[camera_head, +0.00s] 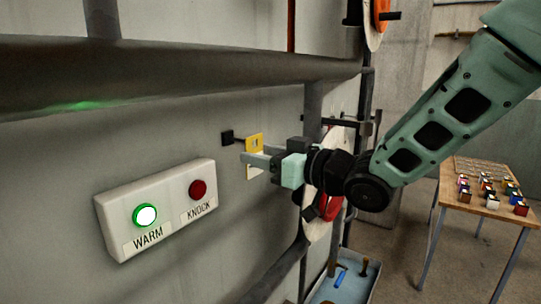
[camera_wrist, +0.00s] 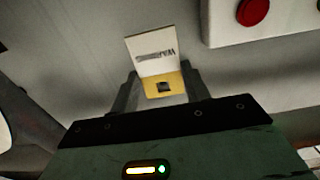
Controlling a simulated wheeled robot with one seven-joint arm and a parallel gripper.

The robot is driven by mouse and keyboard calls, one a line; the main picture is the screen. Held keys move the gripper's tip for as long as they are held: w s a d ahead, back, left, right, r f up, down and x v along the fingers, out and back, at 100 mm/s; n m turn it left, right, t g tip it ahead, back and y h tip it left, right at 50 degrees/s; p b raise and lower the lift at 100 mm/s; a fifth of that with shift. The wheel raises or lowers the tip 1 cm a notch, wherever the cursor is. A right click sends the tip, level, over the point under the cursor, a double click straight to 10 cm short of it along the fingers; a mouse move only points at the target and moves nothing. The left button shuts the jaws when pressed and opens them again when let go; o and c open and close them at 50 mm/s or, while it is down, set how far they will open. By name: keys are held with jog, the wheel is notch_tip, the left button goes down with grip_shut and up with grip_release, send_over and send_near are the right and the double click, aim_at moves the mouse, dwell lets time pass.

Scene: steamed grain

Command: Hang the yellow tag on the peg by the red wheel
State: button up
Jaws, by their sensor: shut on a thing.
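The yellow tag (camera_head: 254,142) stands upright near the wall, between the fingers of my gripper (camera_head: 250,159). In the wrist view, the tag (camera_wrist: 181,76) has a white panel with upside-down WARNING lettering and a yellow end with a small dark square. My gripper (camera_wrist: 163,92) is shut on the yellow end. A black peg mount (camera_head: 227,138) is on the wall just left of the tag, with a short dark peg reaching toward it. I cannot tell whether the peg passes through the tag. The red wheel (camera_head: 333,208) is behind my wrist, partly hidden.
A white panel (camera_head: 115,218) with a lit WARM button (camera_head: 146,215) and a red KNOCK button (camera_head: 198,190) is at lower left. A thick pipe (camera_head: 180,75) runs above. A blue tray (camera_head: 350,285) lies below; a table (camera_head: 475,200) with small blocks stands right.

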jog(key=shift+x, duration=1)
jog(key=shift+w+a+f+b, duration=0.1)
jog(key=shift+w+a+b, duration=0.2)
jog(key=shift+w+a, duration=0.15)
jog(key=o, duration=1.1)
jog(key=shift+s, duration=0.1)
